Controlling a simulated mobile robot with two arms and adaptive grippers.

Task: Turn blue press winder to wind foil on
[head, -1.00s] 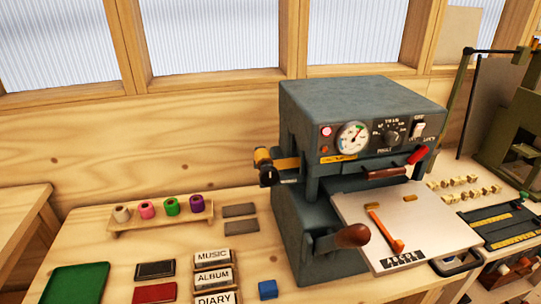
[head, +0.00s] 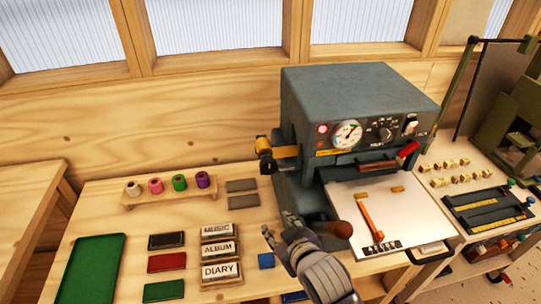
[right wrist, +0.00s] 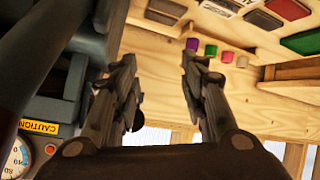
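The blue-grey press (head: 345,90) stands on the bench with a dial gauge and knobs on its front. On its left side is the winder (head: 264,156), a dark knob with a gold foil roll, and gold foil runs from it into the press. My right gripper (head: 279,224) is open and empty, below and slightly right of the winder, apart from it, in front of the press's left side. In the right wrist view its two fingers (right wrist: 158,65) are spread, with the press (right wrist: 58,88) at the left. My left gripper is not in view.
A wooden rack (head: 170,195) holds several coloured foil rolls left of the press. Labelled blocks (head: 220,250), colour pads and a green tray (head: 92,270) lie on the bench. The press's brown-handled lever (head: 338,229) sticks out close right of my gripper.

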